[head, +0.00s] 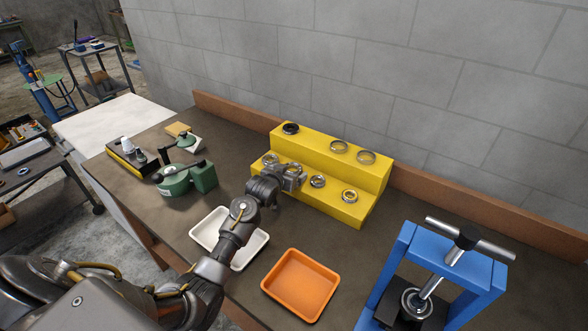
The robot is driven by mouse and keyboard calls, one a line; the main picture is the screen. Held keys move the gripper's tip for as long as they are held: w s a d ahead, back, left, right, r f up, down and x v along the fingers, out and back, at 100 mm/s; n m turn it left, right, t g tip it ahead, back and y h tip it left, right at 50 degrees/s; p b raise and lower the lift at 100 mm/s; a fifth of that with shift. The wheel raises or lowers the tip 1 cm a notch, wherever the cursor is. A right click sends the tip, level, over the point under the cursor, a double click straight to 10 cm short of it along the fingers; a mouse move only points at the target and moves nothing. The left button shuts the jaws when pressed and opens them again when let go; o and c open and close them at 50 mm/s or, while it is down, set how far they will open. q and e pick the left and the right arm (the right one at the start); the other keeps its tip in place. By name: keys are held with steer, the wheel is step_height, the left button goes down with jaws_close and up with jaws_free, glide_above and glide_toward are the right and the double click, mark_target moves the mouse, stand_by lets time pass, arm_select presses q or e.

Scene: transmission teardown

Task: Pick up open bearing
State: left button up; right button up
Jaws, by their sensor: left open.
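Several ring-shaped bearings sit on a yellow two-step stand (325,150). On the lower step are a bearing (349,195) at the right, another bearing (317,181) beside my gripper, and one (270,158) at the left end. The upper step holds a dark ring (290,128) and two metal rings (339,147) (366,157). I cannot tell which one is the open bearing. My left gripper (298,178) is open over the lower step, left of the middle bearing. The gripper hides part of that step, and contact cannot be told. My right gripper is not in view.
A white tray (200,229) and an orange tray (300,285) stand in front of the stand. A blue press (455,260) stands at the right. A green housing (185,178) lies at the left. A wooden ledge and block wall close off the back.

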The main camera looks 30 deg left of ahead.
arm_select(q)
steer(key=shift+w, duration=0.2)
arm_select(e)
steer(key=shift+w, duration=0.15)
arm_select(q)
steer(key=shift+f, duration=0.1)
steer(key=shift+c, duration=1.3)
steer(key=c, duration=1)
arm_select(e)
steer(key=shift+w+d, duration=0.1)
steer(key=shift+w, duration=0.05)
arm_select(q)
steer(key=shift+r, duration=0.2)
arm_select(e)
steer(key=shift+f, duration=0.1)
